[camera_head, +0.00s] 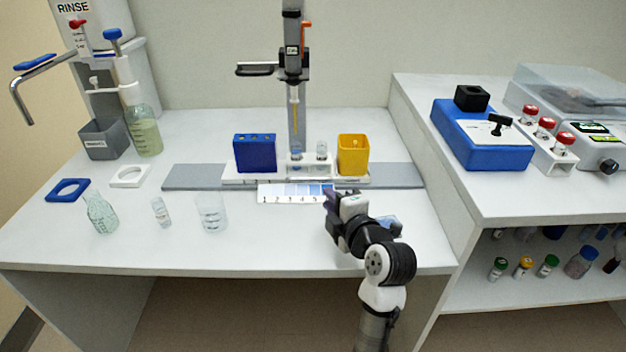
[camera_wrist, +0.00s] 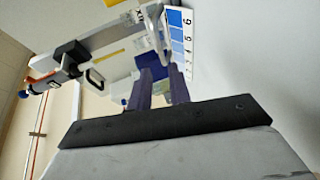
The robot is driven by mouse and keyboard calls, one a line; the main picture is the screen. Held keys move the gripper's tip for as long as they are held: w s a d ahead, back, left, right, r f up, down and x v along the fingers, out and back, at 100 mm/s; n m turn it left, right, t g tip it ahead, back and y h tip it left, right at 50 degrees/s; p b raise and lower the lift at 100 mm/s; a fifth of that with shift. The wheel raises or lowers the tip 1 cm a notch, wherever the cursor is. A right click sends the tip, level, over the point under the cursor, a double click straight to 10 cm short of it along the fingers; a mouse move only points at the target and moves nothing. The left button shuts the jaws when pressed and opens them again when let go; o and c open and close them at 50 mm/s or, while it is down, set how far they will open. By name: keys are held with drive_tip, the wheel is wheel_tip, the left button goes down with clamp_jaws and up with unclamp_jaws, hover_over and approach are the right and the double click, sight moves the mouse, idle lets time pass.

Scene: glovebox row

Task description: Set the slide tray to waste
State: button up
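The slide tray (camera_head: 240,180) is a white carriage on a long grey rail (camera_head: 195,178). It carries a blue block (camera_head: 255,153) at left, clear vials (camera_head: 321,150) in the middle and a yellow square cup (camera_head: 353,155) at right. The vials stand below the upright dispenser column (camera_head: 295,95). My gripper (camera_head: 331,196) is in front of the tray's right half, over the right end of the number card. In the wrist view its two dark fingers (camera_wrist: 160,85) stand apart with a white loop handle (camera_wrist: 155,35) just past their tips. I cannot tell whether they touch it.
The number card (camera_head: 290,193) lies in front of the tray. A flask (camera_head: 101,212), small vial (camera_head: 160,211) and beaker (camera_head: 211,211) stand at front left. The rinse station (camera_head: 100,75) is at back left. A blue device (camera_head: 480,135) sits on the right bench.

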sight(311, 180)
drive_tip(key=p+x, duration=0.1)
drive_tip(key=x, duration=0.9)
drive_tip(key=shift+w+a, duration=0.1)
drive_tip(key=shift+w, duration=0.1)
clamp_jaws()
